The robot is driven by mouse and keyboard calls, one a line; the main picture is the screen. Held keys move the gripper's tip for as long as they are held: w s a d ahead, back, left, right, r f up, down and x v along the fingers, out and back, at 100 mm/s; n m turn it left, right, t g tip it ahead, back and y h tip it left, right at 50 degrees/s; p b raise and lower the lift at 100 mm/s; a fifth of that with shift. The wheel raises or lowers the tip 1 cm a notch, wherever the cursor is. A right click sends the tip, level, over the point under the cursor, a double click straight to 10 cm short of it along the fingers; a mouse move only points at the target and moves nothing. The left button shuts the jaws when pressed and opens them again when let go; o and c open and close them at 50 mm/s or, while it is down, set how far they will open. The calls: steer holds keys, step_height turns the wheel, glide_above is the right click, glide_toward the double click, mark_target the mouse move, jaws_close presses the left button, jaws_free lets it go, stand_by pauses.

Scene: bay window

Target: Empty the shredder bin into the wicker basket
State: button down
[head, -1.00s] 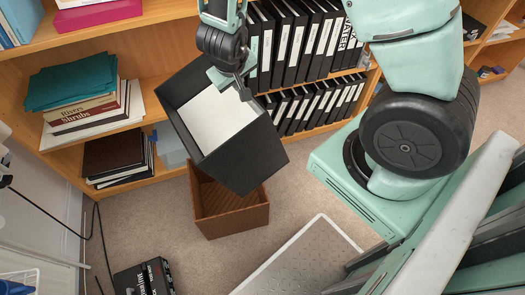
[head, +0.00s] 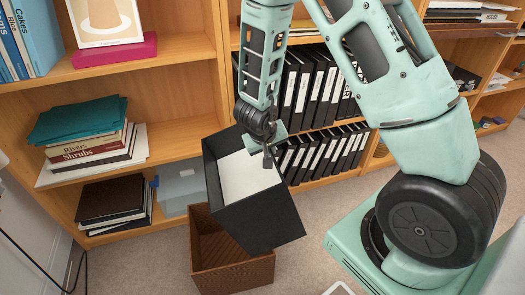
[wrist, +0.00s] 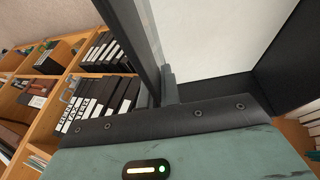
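The shredder bin (head: 262,217) is a black open-topped box, tilted and held up in the air in the head view. White contents (head: 247,174) show inside it; they also show in the wrist view (wrist: 225,35). My gripper (head: 268,155) is at the bin's upper rim, with the wall between its fingers. In the wrist view the bin's dark wall (wrist: 290,75) fills the right side. The brown wicker basket (head: 235,277) stands on the carpet below the bin. The bin hides part of the basket's opening.
A wooden bookcase (head: 160,65) stands behind, with black binders (head: 320,85), a stack of books (head: 90,142) and a pale blue box (head: 180,187). The binders stand close behind my gripper. Carpet (head: 140,270) is free to the left of the basket.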

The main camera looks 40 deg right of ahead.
steer(key=shift+s+d+f+m+b, duration=0.2)
steer(key=shift+d+f, duration=0.1)
steer(key=shift+f, duration=0.25)
steer(key=shift+s+d+f+m+b, duration=0.1)
steer(key=shift+d+f+m+b, duration=0.15)
steer(key=shift+f, duration=0.3)
steer(key=shift+s+d, duration=0.1)
steer(key=shift+r+h+p, duration=0.4)
steer(key=shift+r+p, duration=0.05)
steer(key=shift+p, duration=0.6)
steer(key=shift+g, duration=0.4)
steer(key=shift+a+r+n+h+p, duration=0.3)
steer(key=shift+h+p, duration=0.2)
steer(key=shift+p, duration=1.25)
steer(key=shift+f+p, duration=0.1)
steer(key=shift+p, duration=0.25)
steer(key=shift+w+a+r+g+h+p, duration=0.25)
steer(key=shift+h+p, duration=0.25)
steer(key=shift+p, duration=0.95)
steer(key=shift+a+f+p, duration=0.15)
steer(key=shift+f+p, duration=0.05)
steer(key=shift+p, duration=0.1)
